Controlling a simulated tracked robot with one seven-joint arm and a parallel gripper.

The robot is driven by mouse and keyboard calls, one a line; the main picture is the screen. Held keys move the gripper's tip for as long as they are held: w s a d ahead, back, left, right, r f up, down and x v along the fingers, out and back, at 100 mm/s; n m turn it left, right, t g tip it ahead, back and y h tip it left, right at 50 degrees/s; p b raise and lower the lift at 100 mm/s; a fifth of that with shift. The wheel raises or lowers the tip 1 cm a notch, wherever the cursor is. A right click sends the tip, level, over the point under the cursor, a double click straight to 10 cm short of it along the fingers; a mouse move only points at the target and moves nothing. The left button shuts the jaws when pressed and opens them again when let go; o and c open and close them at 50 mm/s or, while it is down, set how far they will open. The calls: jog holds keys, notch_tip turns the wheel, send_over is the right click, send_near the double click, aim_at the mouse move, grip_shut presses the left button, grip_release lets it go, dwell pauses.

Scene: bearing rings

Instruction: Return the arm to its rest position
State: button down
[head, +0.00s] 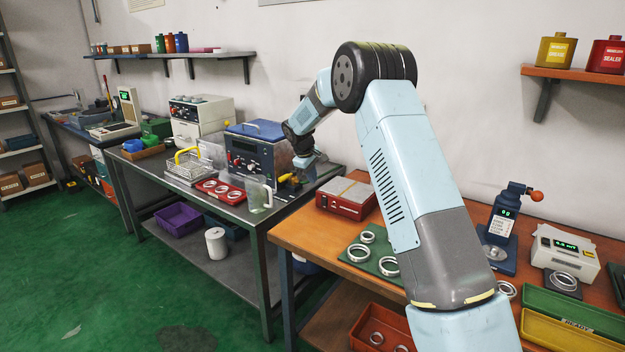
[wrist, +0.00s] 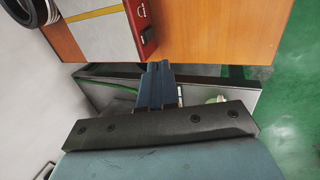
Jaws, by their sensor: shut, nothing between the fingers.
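My arm reaches up from the lower right of the head view, bends at a high elbow, and comes down to the left. My gripper (head: 304,173) hangs at the right end of the grey metal bench (head: 262,222), just right of the blue box-shaped device (head: 252,150). Its fingertips are hard to make out there. In the wrist view my gripper (wrist: 157,72) shows its blue fingers together with nothing held. They point toward the gap between the wooden bench (wrist: 215,25) and the metal bench.
A red-sided box with a pale top (head: 346,197) stands on the wooden bench near my forearm. A green mat (head: 369,257) with metal rings lies in front. A clear jug (head: 259,195) and a red ring tray (head: 220,191) stand on the metal bench. A wall shelf (head: 575,72) is at upper right.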

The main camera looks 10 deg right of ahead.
jog(key=shift+r, duration=0.1)
jog(key=s+d+r+m+t+y, duration=0.15)
jog(key=s+d+r, duration=0.25)
jog(key=s+r, duration=0.8)
jog(key=s+d+r+m, duration=0.3)
jog(key=s+d+r, duration=0.2)
jog(key=s+r, duration=0.7)
jog(key=s+d+f+m, duration=0.1)
jog(key=s+m, duration=0.1)
jog(key=s, duration=1.4)
jog(key=s+d+f+m+t+y, duration=0.1)
jog(key=s+f+m, duration=0.1)
jog(key=s, duration=1.4)
jog(key=shift+s+d+m, duration=0.15)
jog(key=shift+d+m, duration=0.25)
jog(key=shift+m, duration=0.15)
jog(key=shift+f, duration=0.1)
